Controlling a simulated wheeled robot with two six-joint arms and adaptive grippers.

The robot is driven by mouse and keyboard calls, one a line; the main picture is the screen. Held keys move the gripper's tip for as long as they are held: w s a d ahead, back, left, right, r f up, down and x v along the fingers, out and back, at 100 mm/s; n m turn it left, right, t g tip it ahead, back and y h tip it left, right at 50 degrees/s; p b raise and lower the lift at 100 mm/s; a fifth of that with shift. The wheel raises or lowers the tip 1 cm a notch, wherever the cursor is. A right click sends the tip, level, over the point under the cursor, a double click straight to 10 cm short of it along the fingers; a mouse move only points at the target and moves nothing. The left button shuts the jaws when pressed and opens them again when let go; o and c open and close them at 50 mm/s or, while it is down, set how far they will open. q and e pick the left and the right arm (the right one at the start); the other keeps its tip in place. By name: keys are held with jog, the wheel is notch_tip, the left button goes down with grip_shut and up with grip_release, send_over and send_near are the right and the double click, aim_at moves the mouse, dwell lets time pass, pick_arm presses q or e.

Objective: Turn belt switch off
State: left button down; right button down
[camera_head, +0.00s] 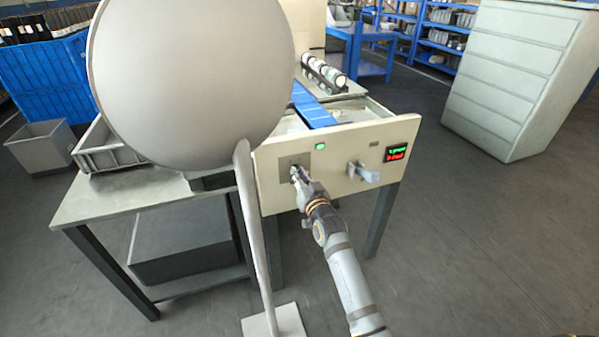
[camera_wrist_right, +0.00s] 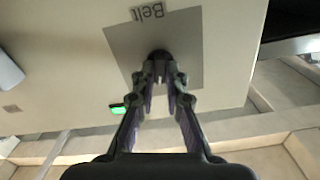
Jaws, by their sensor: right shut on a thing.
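The belt switch (camera_wrist_right: 160,53) is a dark round knob on a grey square plate marked "Belt" in the right wrist view. The plate (camera_head: 285,163) sits on the left part of the cream control panel (camera_head: 335,180) in the head view. My right gripper (camera_head: 298,177) reaches the plate from the front. In the right wrist view its two fingers (camera_wrist_right: 160,78) close around the knob, hiding part of it, so its turn angle is not clear. A green lamp (camera_head: 320,146) is lit beside the plate and also shows in the wrist view (camera_wrist_right: 116,108). My left gripper is out of view.
A grey lever-like handle (camera_head: 364,172) and a red-green display (camera_head: 396,152) are on the panel's right. A large grey disc (camera_head: 190,70) and a post stand close on the left, covering part of the table (camera_head: 125,197). A blue belt (camera_head: 313,107) runs behind the panel.

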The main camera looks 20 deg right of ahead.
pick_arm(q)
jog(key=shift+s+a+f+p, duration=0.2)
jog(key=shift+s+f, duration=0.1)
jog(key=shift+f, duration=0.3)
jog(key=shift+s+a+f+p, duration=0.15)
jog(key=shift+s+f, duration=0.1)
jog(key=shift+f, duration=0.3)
pick_arm(e)
jog(key=shift+a+n, duration=0.15)
jog(key=shift+n, duration=4.05)
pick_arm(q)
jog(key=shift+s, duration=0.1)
pick_arm(e)
jog(key=c, duration=1.4)
grip_release()
jog(key=s, duration=1.2)
jog(key=shift+d, duration=0.2)
